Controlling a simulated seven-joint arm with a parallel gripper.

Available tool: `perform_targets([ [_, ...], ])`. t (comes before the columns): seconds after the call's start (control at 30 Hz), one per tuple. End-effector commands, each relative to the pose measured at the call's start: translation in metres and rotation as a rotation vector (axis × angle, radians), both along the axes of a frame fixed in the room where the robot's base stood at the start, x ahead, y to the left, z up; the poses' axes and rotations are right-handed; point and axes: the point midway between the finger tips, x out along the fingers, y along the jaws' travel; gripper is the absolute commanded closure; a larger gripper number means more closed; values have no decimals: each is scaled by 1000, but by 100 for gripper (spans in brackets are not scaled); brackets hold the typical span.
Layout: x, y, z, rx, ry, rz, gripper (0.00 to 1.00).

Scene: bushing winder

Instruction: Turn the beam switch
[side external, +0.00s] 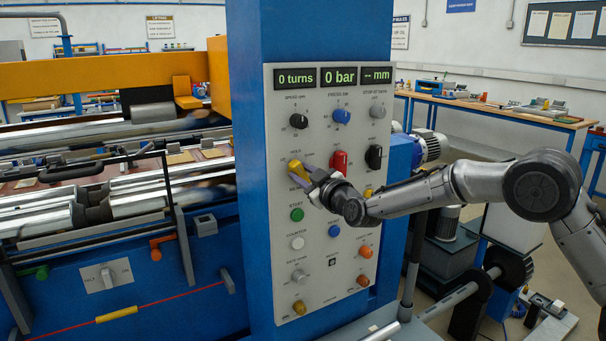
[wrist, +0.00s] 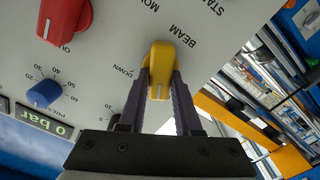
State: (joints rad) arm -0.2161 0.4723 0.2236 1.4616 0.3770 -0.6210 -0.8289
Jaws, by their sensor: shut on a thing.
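The beam switch is a yellow knob (wrist: 160,60) with a white line on its face, on the grey control panel (wrist: 115,45). The word BEAM is printed beside it, with DOWN near its other side. It also shows in the side view (side external: 295,167) at the panel's left edge, partly hidden by my gripper. My gripper (wrist: 161,82) has one finger on each side of the knob and is shut on it. In the side view my gripper (side external: 305,173) reaches in from the right.
A red knob (side external: 338,160) and a black knob (side external: 374,157) sit right of the switch. A green button (side external: 296,214) is below it. The winder's rollers (side external: 85,215) lie left of the panel.

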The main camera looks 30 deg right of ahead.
Motion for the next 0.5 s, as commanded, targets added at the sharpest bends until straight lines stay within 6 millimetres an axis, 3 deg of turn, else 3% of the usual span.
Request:
perform_targets([
  [0.5, 0, 1, -2, -259, 1, 0, 100],
])
